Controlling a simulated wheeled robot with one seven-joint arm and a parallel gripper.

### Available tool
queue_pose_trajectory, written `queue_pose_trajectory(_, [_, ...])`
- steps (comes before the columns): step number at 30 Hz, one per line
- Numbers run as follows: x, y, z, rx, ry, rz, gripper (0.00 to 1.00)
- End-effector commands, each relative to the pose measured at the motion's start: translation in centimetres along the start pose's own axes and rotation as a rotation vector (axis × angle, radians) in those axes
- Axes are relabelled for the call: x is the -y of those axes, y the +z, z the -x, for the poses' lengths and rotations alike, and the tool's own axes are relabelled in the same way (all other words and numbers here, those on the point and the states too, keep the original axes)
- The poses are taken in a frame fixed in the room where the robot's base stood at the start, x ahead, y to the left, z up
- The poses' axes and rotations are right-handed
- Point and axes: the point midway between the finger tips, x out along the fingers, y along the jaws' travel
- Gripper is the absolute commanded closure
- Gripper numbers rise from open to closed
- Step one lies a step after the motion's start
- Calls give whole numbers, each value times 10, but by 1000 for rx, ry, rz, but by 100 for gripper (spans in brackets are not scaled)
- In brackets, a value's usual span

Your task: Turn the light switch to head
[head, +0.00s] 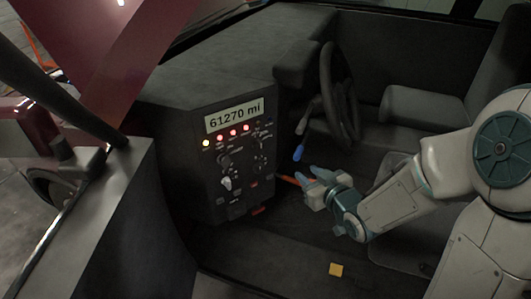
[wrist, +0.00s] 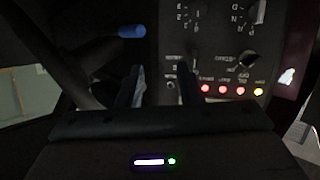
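The dark control panel (head: 240,185) carries several knobs under a row of small lights. The light switch is not clearly marked: the lettering is too small in the head view and upside down in the wrist view. A dark knob (head: 224,160) and a pale knob (head: 227,183) sit at the panel's left. The wrist view shows a round knob (wrist: 248,60) with lettering, right of the fingers, and another knob (wrist: 258,10) above it. My gripper (head: 315,174) is right of the panel and apart from it; its two fingers (wrist: 162,85) are spread with nothing between them.
A blue-tipped lever (head: 298,152) hangs below the steering wheel (head: 339,92), close to my gripper. An orange lever (head: 287,180) lies between panel and gripper. Seats stand right and behind. A yellow block (head: 336,269) lies on the open floor. The display (head: 234,116) reads 61270 mi.

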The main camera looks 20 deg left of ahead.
Motion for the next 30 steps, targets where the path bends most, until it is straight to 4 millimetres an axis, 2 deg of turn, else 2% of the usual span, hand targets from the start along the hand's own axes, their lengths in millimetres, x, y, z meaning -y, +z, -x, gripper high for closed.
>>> queue_pose_trajectory(1, [11,6,-7,-52,-38,-15,67])
queue_pose_trajectory(6, [35,-2,-12,-215,-126,-54,67])
queue_pose_trajectory(14, [46,-11,-20,-290,-162,-75,67])
queue_pose_trajectory(17, [49,-16,-34,-289,-164,-75,67])
queue_pose_trajectory(30, [61,-42,-119,-288,-161,-76,67])
